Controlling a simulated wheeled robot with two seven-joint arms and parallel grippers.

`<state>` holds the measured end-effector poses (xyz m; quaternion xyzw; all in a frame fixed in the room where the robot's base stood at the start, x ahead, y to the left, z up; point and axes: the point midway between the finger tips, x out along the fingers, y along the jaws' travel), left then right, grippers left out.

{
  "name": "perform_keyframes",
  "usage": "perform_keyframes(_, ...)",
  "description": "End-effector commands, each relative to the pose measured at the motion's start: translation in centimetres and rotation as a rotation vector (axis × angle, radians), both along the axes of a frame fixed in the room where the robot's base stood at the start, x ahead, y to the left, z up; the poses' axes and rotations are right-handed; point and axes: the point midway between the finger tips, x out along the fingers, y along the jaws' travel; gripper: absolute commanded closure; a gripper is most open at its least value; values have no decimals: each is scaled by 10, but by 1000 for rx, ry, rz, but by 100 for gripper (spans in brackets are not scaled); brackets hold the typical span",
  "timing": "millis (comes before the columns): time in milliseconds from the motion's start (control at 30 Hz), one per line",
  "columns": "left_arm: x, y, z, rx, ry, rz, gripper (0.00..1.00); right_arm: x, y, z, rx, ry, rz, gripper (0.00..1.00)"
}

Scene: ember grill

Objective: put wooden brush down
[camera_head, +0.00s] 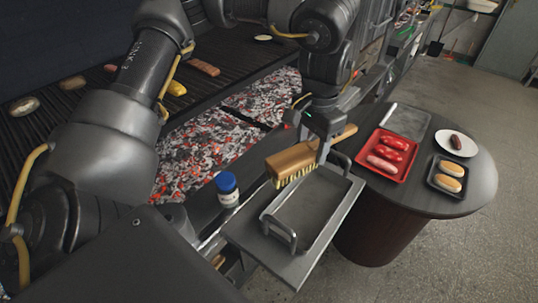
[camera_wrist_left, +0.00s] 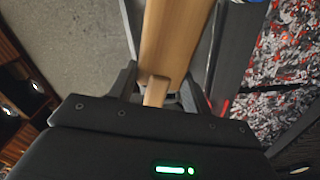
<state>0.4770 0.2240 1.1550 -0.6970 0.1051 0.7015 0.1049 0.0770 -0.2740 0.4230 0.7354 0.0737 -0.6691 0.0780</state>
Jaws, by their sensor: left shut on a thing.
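The wooden brush (camera_head: 293,160) has a light wood body and pale bristles facing down. In the head view it is held over the back left part of a grey metal tray (camera_head: 271,247) with raised handles. My left gripper (camera_head: 322,155) is shut on the brush near its handle. In the left wrist view the brush (camera_wrist_left: 165,45) runs up from between the fingers of the left gripper (camera_wrist_left: 160,92). I cannot tell whether the bristles touch the tray's rim. My right gripper is not in view.
A jar with a blue lid (camera_head: 227,189) stands left of the tray. Glowing coals (camera_head: 205,150) lie behind it under the grill. A round table (camera_head: 420,197) at right holds a red tray of sausages (camera_head: 368,167), a bun tray (camera_head: 431,184) and a white plate (camera_head: 442,145).

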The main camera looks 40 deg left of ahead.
Motion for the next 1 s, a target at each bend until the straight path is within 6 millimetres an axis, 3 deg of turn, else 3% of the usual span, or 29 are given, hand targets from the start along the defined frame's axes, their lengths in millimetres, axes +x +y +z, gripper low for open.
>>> perform_keyframes(233,2,15,-18,-4,-1,-264,80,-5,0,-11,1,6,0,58)
perform_keyframes(400,-2,47,-44,-6,-3,-685,80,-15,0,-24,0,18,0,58)
perform_keyframes(700,-16,102,-89,-10,-4,-1465,80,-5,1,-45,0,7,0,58)
perform_keyframes(1000,-29,131,-115,-14,-2,-1948,80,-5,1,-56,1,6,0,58)
